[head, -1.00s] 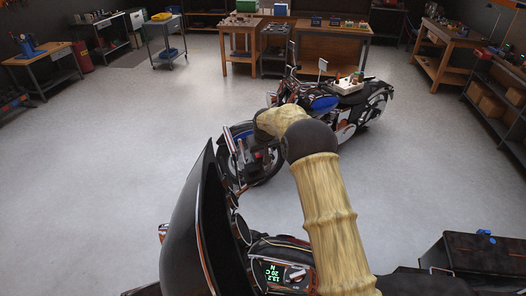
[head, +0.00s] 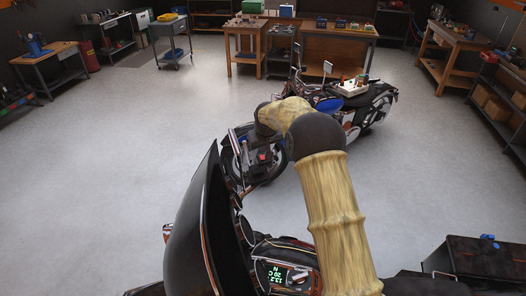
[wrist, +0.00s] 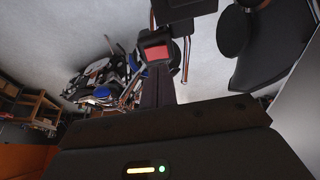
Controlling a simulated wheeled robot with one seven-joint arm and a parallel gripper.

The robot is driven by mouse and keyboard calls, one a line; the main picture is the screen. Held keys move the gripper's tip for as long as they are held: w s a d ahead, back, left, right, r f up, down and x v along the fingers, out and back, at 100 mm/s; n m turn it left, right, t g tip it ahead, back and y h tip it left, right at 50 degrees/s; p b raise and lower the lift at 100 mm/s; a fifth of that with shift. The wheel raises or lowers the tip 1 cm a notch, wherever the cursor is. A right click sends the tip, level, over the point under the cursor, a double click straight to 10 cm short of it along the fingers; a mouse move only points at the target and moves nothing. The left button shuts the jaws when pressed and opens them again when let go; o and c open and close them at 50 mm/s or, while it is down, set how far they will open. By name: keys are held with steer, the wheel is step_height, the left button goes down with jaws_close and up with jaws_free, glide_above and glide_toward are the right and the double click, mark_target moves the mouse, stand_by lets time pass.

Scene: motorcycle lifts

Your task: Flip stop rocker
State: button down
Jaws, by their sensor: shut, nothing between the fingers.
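A red rocker (wrist: 157,52) sits in a black switch housing (wrist: 158,38) at the top middle of the wrist view. In the head view a small red patch (head: 262,156) shows beside dark parts below my bent wrist. My gripper (wrist: 159,82) is shut and empty, its dark fingers pointing up at the rocker's lower edge. The tips appear close to or against it; I cannot tell whether they touch. In the head view my arm hides much of this area, and the fingers cannot be made out clearly.
A black fairing (head: 203,225) and a lit dash display (head: 278,274) stand close to my arm. Another motorcycle (head: 368,107) stands behind. Open floor (head: 110,170) lies to the left; a dark cabinet (head: 490,262) is at lower right.

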steer(key=d+v, duration=0.2)
steer(key=v, duration=0.7)
steer(key=shift+w+r, duration=0.2)
